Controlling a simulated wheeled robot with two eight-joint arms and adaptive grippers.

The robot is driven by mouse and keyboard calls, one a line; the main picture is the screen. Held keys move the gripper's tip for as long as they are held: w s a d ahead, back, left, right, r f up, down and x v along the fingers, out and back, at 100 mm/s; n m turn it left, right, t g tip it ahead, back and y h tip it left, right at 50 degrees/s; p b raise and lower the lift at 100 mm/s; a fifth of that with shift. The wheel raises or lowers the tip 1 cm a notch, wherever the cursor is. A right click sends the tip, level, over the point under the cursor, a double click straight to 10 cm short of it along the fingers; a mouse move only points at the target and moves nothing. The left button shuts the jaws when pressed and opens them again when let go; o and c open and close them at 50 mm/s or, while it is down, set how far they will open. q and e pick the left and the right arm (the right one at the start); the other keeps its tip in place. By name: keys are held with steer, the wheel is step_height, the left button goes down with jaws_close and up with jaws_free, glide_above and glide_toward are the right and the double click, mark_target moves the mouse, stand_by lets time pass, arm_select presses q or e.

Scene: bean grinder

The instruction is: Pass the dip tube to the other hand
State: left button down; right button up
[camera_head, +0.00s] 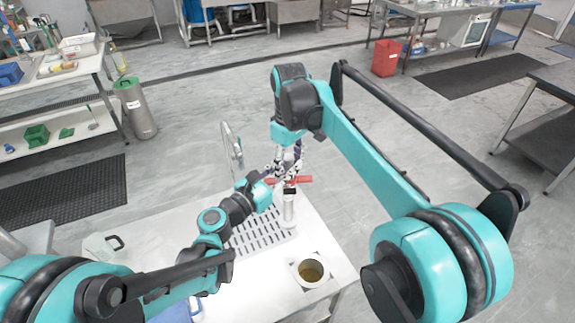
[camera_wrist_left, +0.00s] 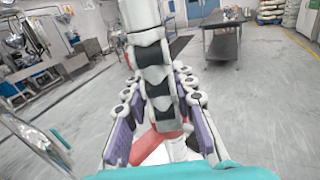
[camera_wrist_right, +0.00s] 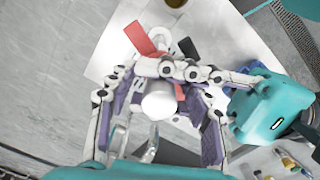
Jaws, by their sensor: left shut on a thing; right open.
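I take a red bar with a white rounded piece as the dip tube; the red bar (camera_head: 294,180) lies level in the head view. It also shows in the left wrist view (camera_wrist_left: 158,150). My left gripper (camera_head: 276,172) is shut on it. In the right wrist view the white rounded end (camera_wrist_right: 160,100) stands between the spread fingers of my right gripper (camera_wrist_right: 160,88), with the red bar (camera_wrist_right: 142,38) beyond. My right gripper is open, above and very close to the left fingers; I cannot tell whether they touch. The fingers hide much of the tube.
A white cylinder with a black band (camera_head: 288,209) stands below on the slotted drain grid (camera_head: 258,238). A round pot (camera_head: 311,270) sits at the counter's right. A bent metal tap (camera_head: 230,148) stands behind the left gripper. A white jug (camera_head: 100,245) is at the left.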

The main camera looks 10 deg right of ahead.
step_height(320, 180, up, 11)
steer(key=shift+f, duration=0.2)
steer(key=shift+r, duration=0.3)
steer(key=shift+s+d+r, duration=0.1)
steer(key=shift+d, duration=0.05)
steer(key=s+d+f+m+t, duration=0.3)
steer(key=s+d+f+m, duration=0.1)
steer(key=s+f, duration=0.6)
steer(key=s+d+f+m+t, duration=0.4)
steer(key=s+d+f, duration=0.3)
steer(key=s+f, duration=0.3)
steer(key=shift+s+m, duration=0.35)
steer(key=shift+m, duration=0.15)
